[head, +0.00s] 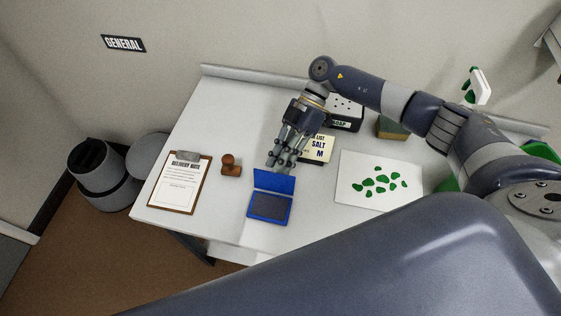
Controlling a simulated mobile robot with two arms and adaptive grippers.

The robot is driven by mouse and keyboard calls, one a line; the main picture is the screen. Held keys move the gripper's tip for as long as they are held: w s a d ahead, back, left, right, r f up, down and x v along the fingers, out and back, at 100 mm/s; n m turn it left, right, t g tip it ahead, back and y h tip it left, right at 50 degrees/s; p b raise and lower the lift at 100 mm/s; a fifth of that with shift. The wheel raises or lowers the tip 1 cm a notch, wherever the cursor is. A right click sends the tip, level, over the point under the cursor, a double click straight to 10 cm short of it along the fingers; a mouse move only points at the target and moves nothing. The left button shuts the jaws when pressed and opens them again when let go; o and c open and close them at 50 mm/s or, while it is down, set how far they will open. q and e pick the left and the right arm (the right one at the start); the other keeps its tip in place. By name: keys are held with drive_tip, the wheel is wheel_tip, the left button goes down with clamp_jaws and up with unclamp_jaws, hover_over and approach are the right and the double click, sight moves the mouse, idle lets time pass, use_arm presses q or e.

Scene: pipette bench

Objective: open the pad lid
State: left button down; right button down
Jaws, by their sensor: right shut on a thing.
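The blue ink pad (256,212) lies on the white table, with its dark pad surface showing. Its blue lid (272,182) is raised at the far side of the base, so the pad stands open. My right gripper (272,166) reaches down from behind, with its fingertips at the lid's upper edge. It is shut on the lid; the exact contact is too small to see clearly. My left gripper is not in view.
A brown stamp (231,165) and a clipboard (178,190) lie left of the pad. A sheet with green blotches (352,184) lies to the right. The table's front edge is close to the pad.

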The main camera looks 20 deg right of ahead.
drive_tip(key=shift+w+d+f, duration=0.1)
drive_tip(key=shift+d+f, duration=0.1)
drive_tip(key=shift+f, duration=0.35)
drive_tip(key=shift+w+d+f, duration=0.1)
drive_tip(key=shift+d+f, duration=0.05)
drive_tip(key=shift+f, duration=0.4)
drive_tip(key=shift+w+d+f, duration=0.15)
drive_tip(key=shift+d+f, duration=0.1)
drive_tip(key=shift+f, duration=0.1)
drive_tip(key=shift+d+f, duration=0.1)
drive_tip(key=shift+d, duration=0.05)
drive_tip(key=shift+s+d, duration=0.2)
drive_tip(key=c, duration=1.8)
unclamp_jaws()
drive_tip(key=shift+c, duration=0.2)
drive_tip(key=shift+o, duration=0.2)
drive_tip(key=shift+w+a+f, duration=0.1)
drive_tip(key=shift+w+a, duration=0.45)
drive_tip(key=shift+w, duration=0.2)
drive_tip(key=shift+s, duration=0.35)
drive_tip(key=a+r+v, duration=0.1)
drive_tip(key=v, duration=1.3)
drive_tip(key=shift+w, duration=0.2)
